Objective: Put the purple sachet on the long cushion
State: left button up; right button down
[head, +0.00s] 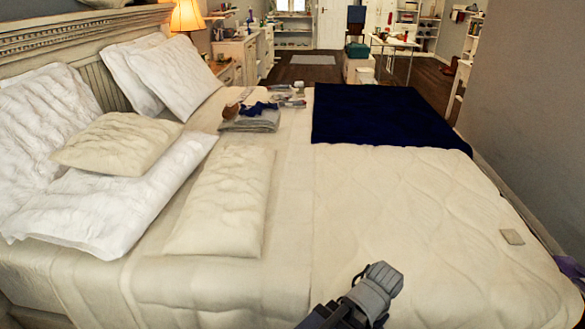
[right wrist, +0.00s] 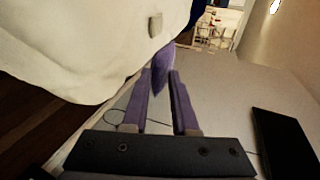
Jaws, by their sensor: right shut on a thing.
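The purple sachet (right wrist: 161,72) is held between the fingertips of my right gripper (right wrist: 162,80), which is shut on it. It hangs just off the bed's side, with part of it hidden by the fingers. In the head view a bit of purple (head: 569,267) shows at the right edge, beside the mattress; most of the gripper is cut off there. The long cushion (head: 222,205) is cream and quilted. It lies flat across the middle-left of the bed, far from the gripper, with its top bare. No left gripper fingers show.
A small grey square item (head: 512,237) lies near the bed's right edge. Folded grey laundry (head: 250,122) and a navy blanket (head: 390,115) lie farther back. White pillows (head: 110,205) are at the left. One of my arm links shows at the bottom. The quilt's middle is clear.

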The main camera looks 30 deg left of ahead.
aim_at(235, 185)
jog(key=j+u, duration=0.1)
jog(key=u, duration=0.35)
jog(key=j+u, duration=0.1)
jog(key=u, duration=0.35)
jog(key=j+u, duration=0.1)
jog(key=u, duration=0.35)
jog(key=j+u, duration=0.1)
jog(key=u, duration=0.35)
